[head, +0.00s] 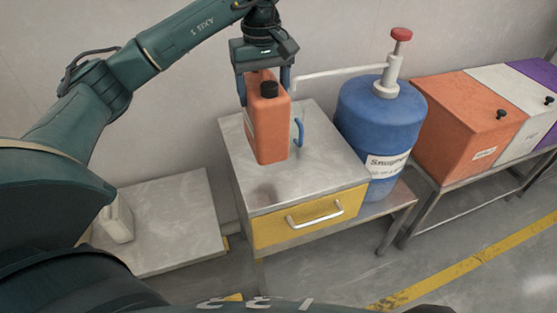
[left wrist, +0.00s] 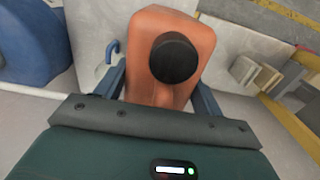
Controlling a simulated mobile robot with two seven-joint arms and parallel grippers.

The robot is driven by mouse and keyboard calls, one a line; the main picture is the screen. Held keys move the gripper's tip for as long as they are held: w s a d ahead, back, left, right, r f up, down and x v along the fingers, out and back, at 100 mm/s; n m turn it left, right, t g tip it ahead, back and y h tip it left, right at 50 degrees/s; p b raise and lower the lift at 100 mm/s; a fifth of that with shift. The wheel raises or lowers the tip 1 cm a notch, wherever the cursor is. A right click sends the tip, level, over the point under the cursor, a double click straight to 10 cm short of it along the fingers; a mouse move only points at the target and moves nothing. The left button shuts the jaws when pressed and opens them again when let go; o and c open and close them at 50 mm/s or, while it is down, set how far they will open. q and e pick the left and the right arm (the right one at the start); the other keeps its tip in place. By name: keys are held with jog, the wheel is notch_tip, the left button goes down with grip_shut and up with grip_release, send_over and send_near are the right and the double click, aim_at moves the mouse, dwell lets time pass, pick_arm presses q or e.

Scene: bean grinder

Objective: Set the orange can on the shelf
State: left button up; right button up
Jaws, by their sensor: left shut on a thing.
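The orange can (head: 270,130) is upright with a black cap, and it also shows in the left wrist view (left wrist: 150,35). My left gripper (head: 264,84) is shut on the can's upper part, with one blue finger on each side. The can is over the metal top (head: 325,168) of a cabinet with a yellow drawer. A dark shadow lies on the top below it, and it looks a little above the surface. A low grey shelf-like platform (head: 170,215) stands at the left. My right gripper is not in view.
A white can (head: 117,222) stands on the low platform, partly behind my arm. A blue pump drum (head: 375,130) with a long spout is right of the cabinet. A blue hook (head: 299,132) stands on the cabinet top. Orange, white and purple bins (head: 465,115) are farther right.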

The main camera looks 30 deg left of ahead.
pick_arm(q)
jog(key=shift+w+f, duration=0.25)
jog(key=shift+s+f+p, duration=0.15)
jog(key=shift+f+p, duration=0.35)
jog(key=shift+f, duration=4.1)
jog(key=shift+f, duration=0.15)
jog(key=o, duration=1.8)
jog(key=shift+o, duration=0.2)
